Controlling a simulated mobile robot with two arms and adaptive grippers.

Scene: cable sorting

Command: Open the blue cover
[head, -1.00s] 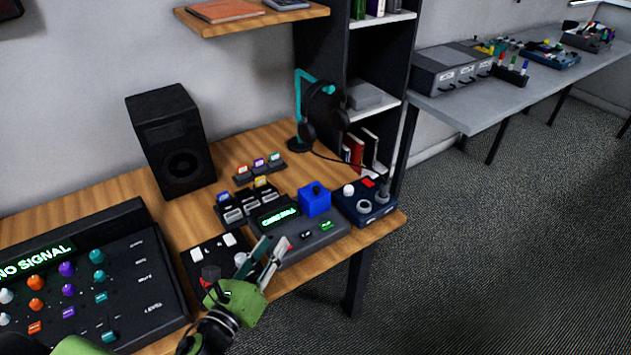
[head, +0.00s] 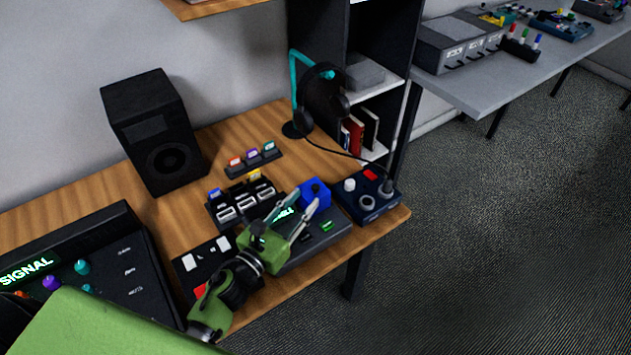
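The blue cover (head: 314,193) is a small blue box-shaped piece at the back right of a dark grey console (head: 322,238) with a lit green display. It looks closed, with a darker round knob on its top. My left gripper (head: 298,208) is green with two pale fingers spread apart and nothing between them. Its fingers reach over the console towards the front of the cover. I cannot tell whether a fingertip touches it. The gripper hides part of the display and the console's left side. My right gripper is not in view.
A dark blue box (head: 368,197) with knobs stands close right of the cover. A card reader block (head: 241,204) is to the left, and a headphone stand (head: 297,95) is behind. A black speaker (head: 155,132) and a large mixer (head: 100,265) stand further left.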

